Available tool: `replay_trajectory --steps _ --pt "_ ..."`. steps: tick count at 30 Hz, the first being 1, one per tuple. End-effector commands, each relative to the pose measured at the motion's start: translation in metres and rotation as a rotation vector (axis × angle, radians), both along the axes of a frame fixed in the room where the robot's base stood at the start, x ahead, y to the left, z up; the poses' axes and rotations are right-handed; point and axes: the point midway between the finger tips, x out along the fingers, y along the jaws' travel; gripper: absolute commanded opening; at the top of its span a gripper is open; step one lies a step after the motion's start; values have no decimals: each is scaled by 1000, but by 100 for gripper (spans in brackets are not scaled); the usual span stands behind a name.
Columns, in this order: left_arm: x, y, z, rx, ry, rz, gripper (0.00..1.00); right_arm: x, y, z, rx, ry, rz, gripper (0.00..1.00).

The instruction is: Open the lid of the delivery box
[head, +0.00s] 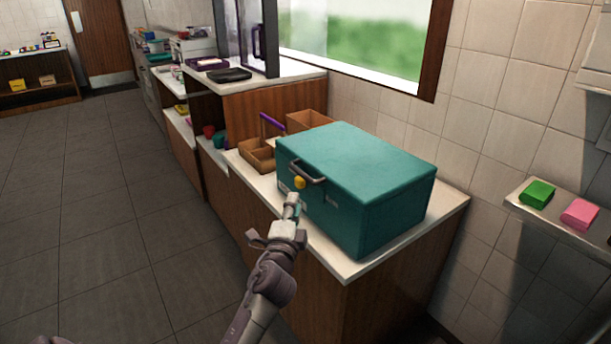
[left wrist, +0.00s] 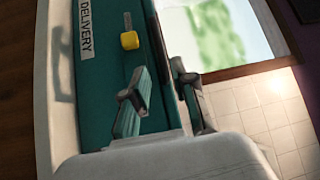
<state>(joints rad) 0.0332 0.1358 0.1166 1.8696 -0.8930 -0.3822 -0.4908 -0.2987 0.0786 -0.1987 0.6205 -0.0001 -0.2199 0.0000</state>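The teal delivery box (head: 362,172) stands on the white counter with its lid (head: 365,155) down. A grey handle (head: 308,173) and a small yellow catch (head: 299,183) are on its front. My left gripper (head: 293,203) is in front of the box, just below the yellow catch in the head view. In the left wrist view, the box front (left wrist: 105,110) carries a DELIVERY label (left wrist: 84,30), and the yellow catch (left wrist: 130,40) lies beyond the fingers. My left gripper (left wrist: 162,88) has its fingers apart with nothing seen between them. My right gripper is not in view.
A brown divided organizer (head: 258,155) and another brown box (head: 308,121) stand behind the delivery box. The counter edge (head: 345,270) runs close along its front. A wall shelf (head: 560,215) at right holds a green block (head: 538,194) and a pink block (head: 580,213). Floor at left is clear.

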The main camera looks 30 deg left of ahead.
Motion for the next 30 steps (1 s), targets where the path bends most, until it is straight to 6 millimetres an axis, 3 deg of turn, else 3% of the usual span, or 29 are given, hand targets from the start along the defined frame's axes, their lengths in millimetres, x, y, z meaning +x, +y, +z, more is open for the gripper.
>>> replay_trajectory --steps 5,15,21,30 --pt "35 15 8 1 -2 -1 27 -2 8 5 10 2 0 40" --pt "94 40 14 -3 0 -1 27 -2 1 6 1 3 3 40" --pt "109 46 15 -3 1 -2 27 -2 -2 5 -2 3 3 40" --pt "111 47 16 -3 1 -3 27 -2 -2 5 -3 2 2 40"
